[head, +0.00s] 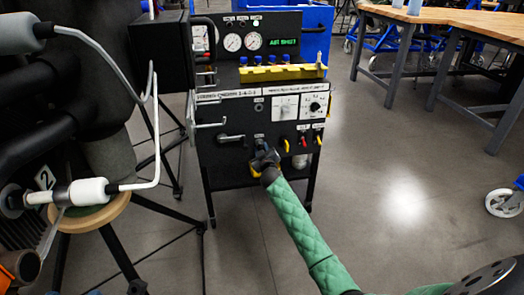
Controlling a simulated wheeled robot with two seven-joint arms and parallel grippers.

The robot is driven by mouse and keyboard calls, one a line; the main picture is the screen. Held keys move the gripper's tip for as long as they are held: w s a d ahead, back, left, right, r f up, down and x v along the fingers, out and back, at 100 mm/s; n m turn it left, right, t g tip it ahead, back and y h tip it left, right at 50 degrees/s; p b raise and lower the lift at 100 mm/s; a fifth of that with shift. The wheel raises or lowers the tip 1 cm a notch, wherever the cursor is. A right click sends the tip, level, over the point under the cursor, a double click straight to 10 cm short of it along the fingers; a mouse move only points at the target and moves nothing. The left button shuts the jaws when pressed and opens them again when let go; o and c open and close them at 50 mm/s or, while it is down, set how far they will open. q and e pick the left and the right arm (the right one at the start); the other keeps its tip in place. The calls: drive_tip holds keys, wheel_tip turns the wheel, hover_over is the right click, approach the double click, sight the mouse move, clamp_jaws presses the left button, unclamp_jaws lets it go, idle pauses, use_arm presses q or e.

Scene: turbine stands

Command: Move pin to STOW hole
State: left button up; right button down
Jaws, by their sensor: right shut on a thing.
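The black control panel (232,112) of an air cart stands in the middle of the head view. My right gripper (263,158), at the end of the green-sleeved arm, is at the lower middle of the panel face, just below a small white label (259,136). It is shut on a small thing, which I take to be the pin. The jaws mostly hide the pin, and I cannot tell whether it sits in a hole. The labels are too small to read, so I cannot single out the STOW hole. My left gripper is not in view.
A lever (231,138) is left of the gripper; yellow (286,146) and red (304,141) handles are close on its right. Gauges (233,42) and a yellow tray (282,73) are above. A stool (92,217) and pipes crowd the left.

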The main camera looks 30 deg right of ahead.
drive_tip(key=shift+w+d+r, duration=0.15)
drive_tip(key=shift+r, duration=0.15)
drive_tip(key=c, duration=1.3)
unclamp_jaws()
drive_tip(key=shift+w, duration=0.1)
drive_tip(key=o, duration=0.5)
drive_tip(key=shift+f, duration=0.3)
drive_tip(key=shift+p+v, duration=1.3)
drive_tip(key=shift+v, duration=2.35)
